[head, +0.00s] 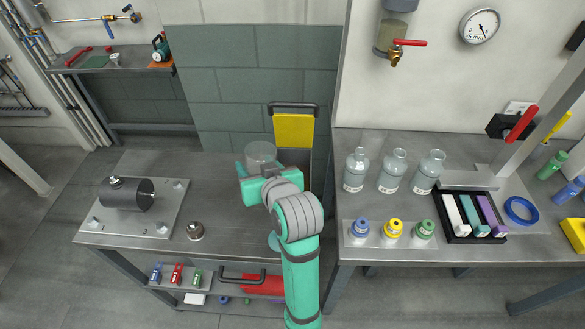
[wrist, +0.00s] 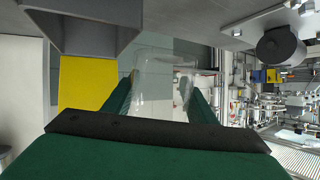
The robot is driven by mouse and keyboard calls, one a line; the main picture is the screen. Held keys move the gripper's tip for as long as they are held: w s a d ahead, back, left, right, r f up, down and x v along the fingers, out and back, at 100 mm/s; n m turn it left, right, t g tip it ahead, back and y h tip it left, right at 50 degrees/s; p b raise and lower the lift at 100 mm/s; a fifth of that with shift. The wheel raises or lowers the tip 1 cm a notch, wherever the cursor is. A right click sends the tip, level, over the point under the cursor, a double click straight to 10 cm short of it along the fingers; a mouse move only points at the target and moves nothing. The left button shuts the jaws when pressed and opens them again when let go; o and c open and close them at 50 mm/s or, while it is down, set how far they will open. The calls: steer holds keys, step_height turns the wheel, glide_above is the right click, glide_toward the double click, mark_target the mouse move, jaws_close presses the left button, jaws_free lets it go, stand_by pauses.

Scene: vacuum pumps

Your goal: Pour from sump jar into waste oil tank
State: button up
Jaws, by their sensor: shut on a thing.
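The clear sump jar (head: 261,151) is held by my gripper (head: 257,168) above the back edge of the left bench. In the wrist view the jar (wrist: 165,78) sits between the green fingers, with no dark liquid visible through its wall. What I take to be the waste oil tank is the grey container with a yellow panel (head: 293,130) and a black handle, just right of the jar. My arm hides its lower part. In the wrist view its yellow panel (wrist: 86,88) stands left of the jar, apart from it. I cannot tell the jar's exact tilt.
A dark pump on a metal plate (head: 168,222) stands on the left bench, with a small metal cup (head: 195,231) nearby. The right bench holds clear bottles (head: 394,172), small capped bottles (head: 394,230) and a black tray (head: 453,238). The left bench's middle is mostly bare.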

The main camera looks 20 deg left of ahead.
steer(key=shift+s+a+f+n+t, duration=0.15)
steer(key=shift+s+n+t, duration=0.15)
steer(key=shift+n+t, duration=0.2)
steer(key=shift+r, duration=1.55)
